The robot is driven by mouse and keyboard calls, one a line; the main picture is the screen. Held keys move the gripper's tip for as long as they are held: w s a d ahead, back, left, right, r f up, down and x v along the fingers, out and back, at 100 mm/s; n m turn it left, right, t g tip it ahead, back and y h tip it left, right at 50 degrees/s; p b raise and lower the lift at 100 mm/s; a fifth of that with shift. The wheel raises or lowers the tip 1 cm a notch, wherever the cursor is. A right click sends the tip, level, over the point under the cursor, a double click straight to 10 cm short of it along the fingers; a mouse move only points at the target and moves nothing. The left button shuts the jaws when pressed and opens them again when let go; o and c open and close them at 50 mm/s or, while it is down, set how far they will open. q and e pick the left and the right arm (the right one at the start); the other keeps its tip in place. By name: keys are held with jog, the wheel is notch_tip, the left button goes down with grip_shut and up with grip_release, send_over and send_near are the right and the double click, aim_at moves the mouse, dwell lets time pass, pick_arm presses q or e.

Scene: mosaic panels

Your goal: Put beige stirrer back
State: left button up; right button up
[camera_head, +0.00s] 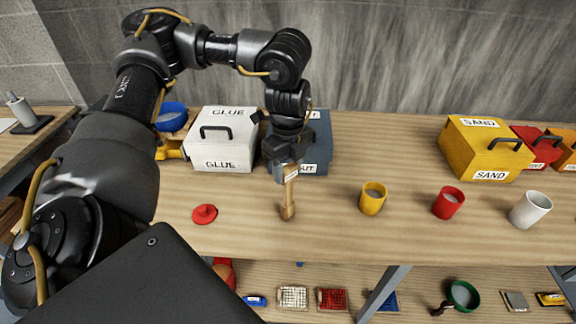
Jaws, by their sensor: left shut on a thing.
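My left gripper (288,167) is shut on the beige stirrer (289,195), a wooden stick with a rounded lower end and a small pale label near the top. The stirrer hangs nearly upright over the middle of the table (325,240). I cannot tell whether its lower end touches the tabletop. The gripper covers its upper end and part of a grey box (319,145) behind. My right gripper is not in view.
Yellow (372,200), red (448,204) and white (530,210) cups stand right. A yellow SAND box (484,150) stands behind them. A lower shelf (420,300) holds small items.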

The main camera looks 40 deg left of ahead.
pick_arm(q)
jog(key=shift+r, duration=0.1)
jog(key=shift+s, duration=0.1)
jog(key=shift+f, duration=0.2)
jog(key=o, duration=1.2)
jog(key=shift+o, duration=0.2)
notch_tip(320, 180, up, 12)
jog(key=shift+r+b, duration=0.2)
jog(key=shift+b, duration=0.2)
jog(key=shift+f, duration=0.1)
